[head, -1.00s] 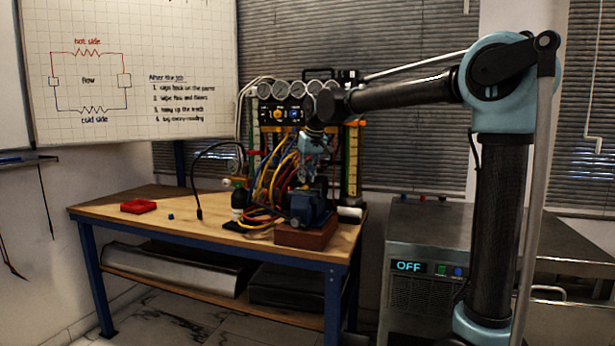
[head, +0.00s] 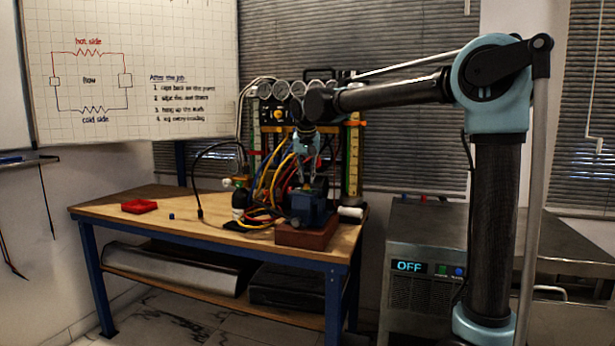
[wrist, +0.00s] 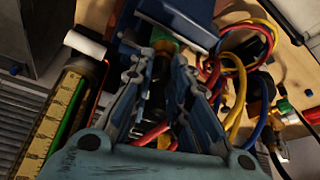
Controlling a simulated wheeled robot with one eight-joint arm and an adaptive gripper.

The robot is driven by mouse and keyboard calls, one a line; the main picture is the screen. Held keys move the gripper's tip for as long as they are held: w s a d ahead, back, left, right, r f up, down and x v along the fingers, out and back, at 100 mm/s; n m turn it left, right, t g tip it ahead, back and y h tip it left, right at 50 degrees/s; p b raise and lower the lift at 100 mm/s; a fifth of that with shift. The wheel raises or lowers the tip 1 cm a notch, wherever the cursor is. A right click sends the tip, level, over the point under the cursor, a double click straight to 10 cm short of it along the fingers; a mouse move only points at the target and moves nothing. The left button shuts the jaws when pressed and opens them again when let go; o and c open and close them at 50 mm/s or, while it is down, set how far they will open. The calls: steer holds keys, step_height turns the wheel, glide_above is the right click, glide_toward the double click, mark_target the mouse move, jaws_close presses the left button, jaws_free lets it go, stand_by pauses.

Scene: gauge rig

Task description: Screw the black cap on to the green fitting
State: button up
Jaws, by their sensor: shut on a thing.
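My gripper (wrist: 160,72) points down at the blue vise (head: 310,208) on the bench; its fingers are close together around a dark, black piece, which looks like the black cap (wrist: 158,82). Just beyond the fingertips in the wrist view, a bit of the green fitting (wrist: 166,46) shows at the blue vise (wrist: 172,14). The cap and the fitting line up closely there, but I cannot tell whether they touch or the threads are engaged. In the head view my gripper (head: 308,178) is right above the vise, and the cap is too small to make out.
The vise stands on a red-brown block (head: 306,237) near the bench's front right. Red, yellow and blue hoses (head: 270,185) crowd its left and back, below the gauges (head: 282,90).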

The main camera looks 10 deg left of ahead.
steer(key=m+h, duration=0.1)
steer(key=m, duration=0.1)
steer(key=m+h, duration=0.1)
steer(key=m, duration=0.2)
steer(key=shift+w+d, duration=0.1)
steer(key=shift+d, duration=0.05)
jaws_close()
steer(key=m+h, duration=0.1)
steer(key=m, duration=0.2)
steer(key=shift+m, duration=0.4)
steer(key=shift+m+g+h, duration=0.4)
steer(key=shift+m, duration=0.4)
steer(key=shift+m+g+h, duration=0.3)
steer(key=shift+m+g, duration=0.1)
steer(key=shift+m, duration=0.7)
steer(key=m, duration=0.2)
steer(key=m+g, duration=0.1)
steer(key=m, duration=0.1)
steer(key=shift+g+h, duration=0.3)
steer(key=shift+h, duration=0.1)
